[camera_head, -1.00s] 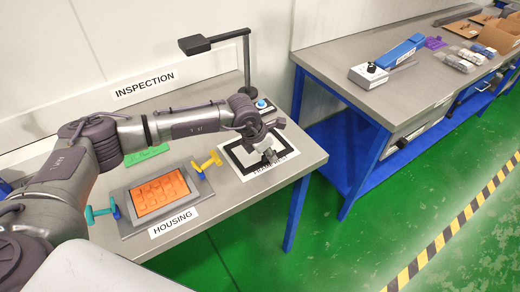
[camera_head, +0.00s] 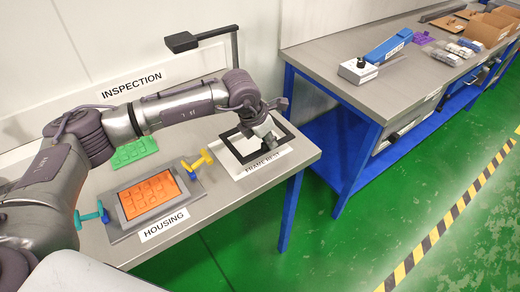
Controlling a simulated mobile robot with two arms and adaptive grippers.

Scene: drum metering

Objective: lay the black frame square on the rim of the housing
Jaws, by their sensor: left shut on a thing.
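My left gripper (camera_head: 268,138) is shut on the black frame (camera_head: 230,150), at the frame's right part. The frame looks held slightly above the white frame-rest sheet (camera_head: 275,163), roughly flat; the exact gap is hard to tell. The grey housing (camera_head: 122,218) sits on the table to the left, with an orange block pattern (camera_head: 150,194) inside its rim. A yellow clamp (camera_head: 198,161) stands at its right back corner and a teal clamp (camera_head: 92,216) at its left side. The housing's rim has no frame on it. My right gripper is out of view.
A green studded piece (camera_head: 134,152) lies behind the housing. A lamp-like black arm on a post (camera_head: 183,41) stands at the back. A second table (camera_head: 330,62) with a blue device and boxes is to the right, across a gap.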

